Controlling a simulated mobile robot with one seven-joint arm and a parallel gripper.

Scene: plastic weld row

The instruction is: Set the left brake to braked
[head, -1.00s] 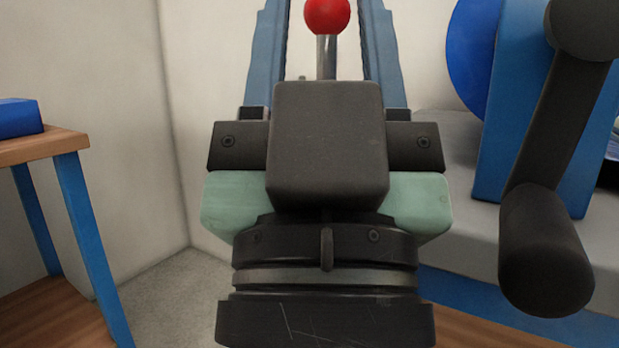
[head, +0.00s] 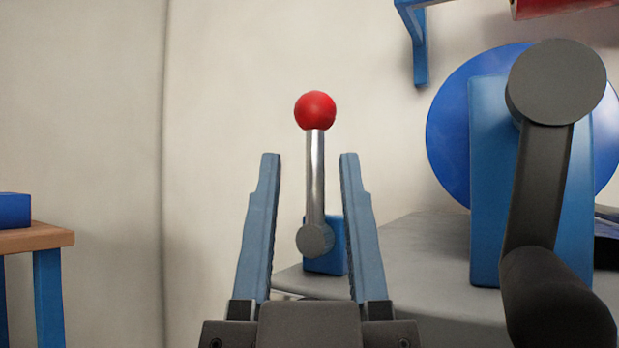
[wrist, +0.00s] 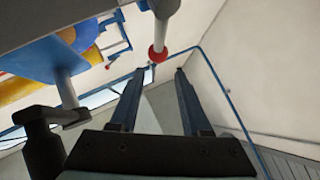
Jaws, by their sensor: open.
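The left brake is a lever with a red ball knob (head: 315,110) on a silver rod (head: 315,170). The rod stands nearly upright from a grey pivot on a small blue block (head: 334,245) at the bench's left end. My gripper (head: 309,160) is open, its two blue fingers pointing up either side of the rod in the head view. The fingertips appear below the knob there. In the wrist view the red knob (wrist: 157,53) shows above my open gripper (wrist: 165,70), and no contact is visible. I cannot tell the depth between fingers and rod.
A dark crank handle (head: 540,190) sticks out on the right, before a blue upright (head: 487,180) and a blue disc (head: 450,130). The grey bench top (head: 420,245) runs below. A wooden-topped table (head: 45,240) stands at left. The wall side left of the lever is clear.

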